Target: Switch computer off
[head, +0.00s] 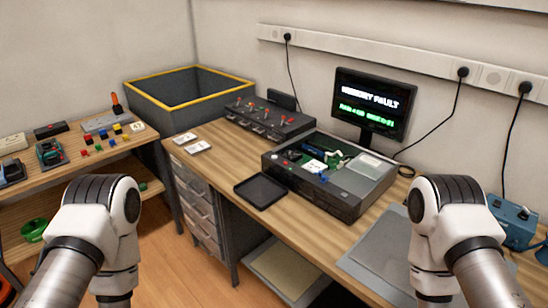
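The computer (352,203) is a dark, open-topped case on the wooden desk, with a green board and other parts showing inside. Small red and green marks show on its front, too small to tell apart as buttons or lights. The monitor (372,104) behind it is lit and reads "MEMORY FAULT" in white, with a green line below that I cannot read surely. My two arms come in from the lower left and lower right, in front of the desk and apart from the computer. Their gripper fingers are below the picture's edge.
A black tray (260,191) lies left of the computer. A panel with red-tipped switches (268,121) stands behind it. A grey mat (380,252) lies to the right, with a blue device (512,222) beyond. A yellow-rimmed bin (190,100) and a cluttered side bench (85,158) stand left. Cables run to wall sockets.

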